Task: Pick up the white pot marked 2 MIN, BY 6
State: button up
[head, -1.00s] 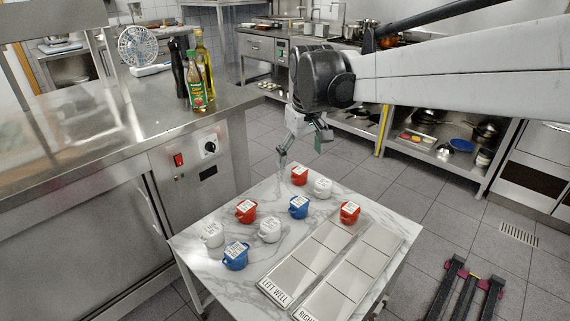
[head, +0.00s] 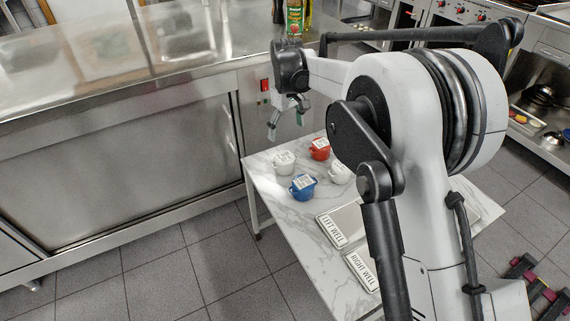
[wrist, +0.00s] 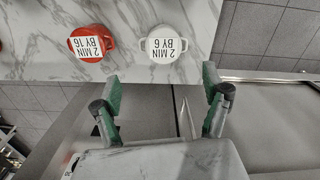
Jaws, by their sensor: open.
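The white pot marked 2 MIN, BY 6 (wrist: 163,47) sits on the marble table in the wrist view, label up and upside down to me. It appears to be the left white pot (head: 284,164) in the head view, where its label is too small to read. My gripper (head: 286,124) is open and empty, apart from the pot and higher than it. In the wrist view the two green-padded fingers of my gripper (wrist: 161,85) are spread, with the pot beyond their tips.
A red pot marked 2 MIN, BY 16 (wrist: 91,42) stands beside it. A blue pot (head: 302,188) and another white pot (head: 340,174) are close. The steel counter (head: 150,110) borders the table. Panels marked LEFT WELL (head: 334,233) and RIGHT WELL (head: 361,271) lie nearer.

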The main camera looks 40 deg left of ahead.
aim_at(285, 156)
notch_tip(285, 156, down, 8)
jog(key=shift+r+b, duration=0.1)
jog(key=shift+b, duration=0.8)
jog(key=shift+s+a+f+b, duration=0.15)
jog(key=shift+f+b, duration=0.35)
jog(key=shift+f, duration=0.85)
jog(key=shift+s+d+f+b, duration=0.15)
jog(key=shift+f+b, duration=0.3)
jog(key=shift+f, duration=0.9)
jog(key=shift+a, duration=0.1)
jog(key=shift+c, duration=0.4)
jog(key=c, duration=1.5)
